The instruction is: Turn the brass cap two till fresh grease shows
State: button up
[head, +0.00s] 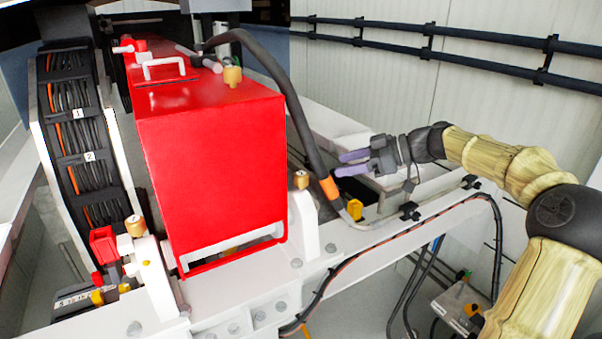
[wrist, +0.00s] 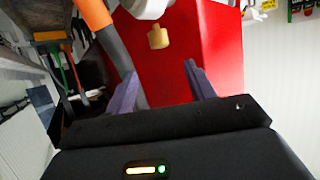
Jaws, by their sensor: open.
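Three brass caps show in the head view: one on top of the red housing (head: 232,75), one on the white bearing block at its right (head: 300,179), one at the lower left (head: 134,226). I see no number on any cap, so I cannot tell which is cap two. A brass cap (wrist: 158,37) shows beyond my fingertips in the wrist view, apart from them. It seems to be the right-hand one. My gripper (head: 346,163) is open and empty, right of the housing, its purple fingers (wrist: 160,76) pointing toward it. No grease is discernible.
A thick black hose with an orange collar (head: 329,187) runs between the red housing and my gripper. A cable chain (head: 82,130) marked 1 and 2 stands at left. A white beam (head: 370,255) crosses below. Black rails (head: 430,40) line the back wall.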

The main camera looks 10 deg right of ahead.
aim_at(305, 174)
jog(key=p+x, duration=0.2)
jog(key=x, duration=1)
jog(key=shift+w+a+f+p, duration=0.1)
jog(key=shift+a+f+p, duration=0.1)
jog(key=shift+p, duration=0.1)
jog(key=shift+c, duration=0.2)
jog(key=c, duration=0.9)
